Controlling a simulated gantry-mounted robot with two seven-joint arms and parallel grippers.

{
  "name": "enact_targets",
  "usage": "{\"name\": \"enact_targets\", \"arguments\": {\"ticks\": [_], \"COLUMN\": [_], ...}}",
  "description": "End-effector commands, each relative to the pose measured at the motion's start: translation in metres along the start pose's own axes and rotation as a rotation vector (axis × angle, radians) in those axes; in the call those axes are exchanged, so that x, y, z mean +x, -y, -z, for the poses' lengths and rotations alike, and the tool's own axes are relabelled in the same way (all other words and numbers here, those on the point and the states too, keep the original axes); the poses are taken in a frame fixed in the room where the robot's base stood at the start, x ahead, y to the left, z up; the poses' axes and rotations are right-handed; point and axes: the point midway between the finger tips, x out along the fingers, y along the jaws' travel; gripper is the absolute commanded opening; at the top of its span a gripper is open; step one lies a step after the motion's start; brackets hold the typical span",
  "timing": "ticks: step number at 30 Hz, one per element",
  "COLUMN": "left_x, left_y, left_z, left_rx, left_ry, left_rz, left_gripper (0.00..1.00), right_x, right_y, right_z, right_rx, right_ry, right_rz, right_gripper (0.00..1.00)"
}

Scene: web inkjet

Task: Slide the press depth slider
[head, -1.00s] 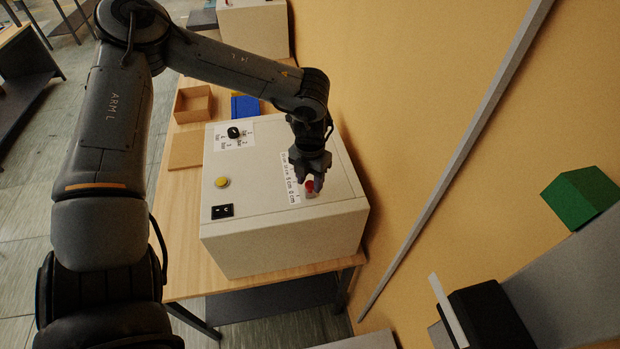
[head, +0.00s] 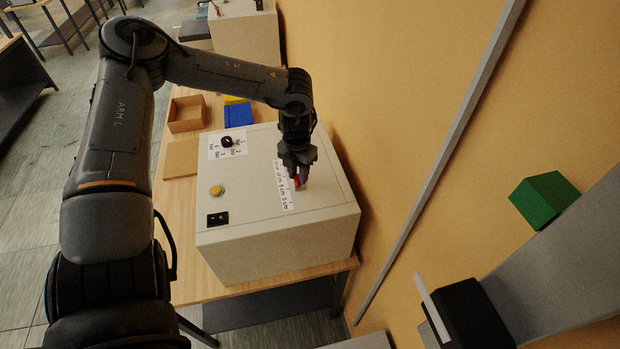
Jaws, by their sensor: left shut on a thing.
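The press depth slider has a red knob (head: 297,182) on top of the pale control box (head: 240,250). A white scale strip (head: 284,190) with cm marks lies along its left side. My left gripper (head: 298,175) points down and is shut on the red knob, its fingers hiding part of the knob and the track. The knob sits near the lower part of the scale; the exact mark is hard to read. My right gripper is not in view.
The box top also carries a black rotary knob (head: 226,142), a yellow button (head: 217,190) and a black switch (head: 217,218). An open cardboard box (head: 186,114) and a blue bin (head: 239,115) stand behind it. A yellow wall (head: 400,100) is close on the right.

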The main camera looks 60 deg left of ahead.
Motion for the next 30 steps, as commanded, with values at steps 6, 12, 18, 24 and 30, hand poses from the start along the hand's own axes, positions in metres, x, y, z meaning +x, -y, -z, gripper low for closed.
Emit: {"name": "enact_targets", "arguments": {"ticks": [6,12,18,24,30], "left_x": [-0.001,0.000,0.000,-0.004,-0.025], "left_y": [0.000,0.000,0.000,0.001,0.001], "left_z": [-0.001,-0.001,0.000,0.000,-0.001], "left_rx": [0.001,0.001,0.001,0.002,0.002], "left_ry": [0.002,0.001,0.000,0.001,0.004], "left_rz": [0.001,0.001,0.001,0.001,0.001], "left_gripper": [0.00,0.53,0.54,0.54,0.54], "right_x": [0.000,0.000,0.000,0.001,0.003], "right_y": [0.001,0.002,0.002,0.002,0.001], "right_z": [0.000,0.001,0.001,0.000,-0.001], "right_rx": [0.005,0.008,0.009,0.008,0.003], "right_ry": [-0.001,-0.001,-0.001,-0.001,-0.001], "right_rz": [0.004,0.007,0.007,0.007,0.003], "right_gripper": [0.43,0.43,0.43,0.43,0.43]}}
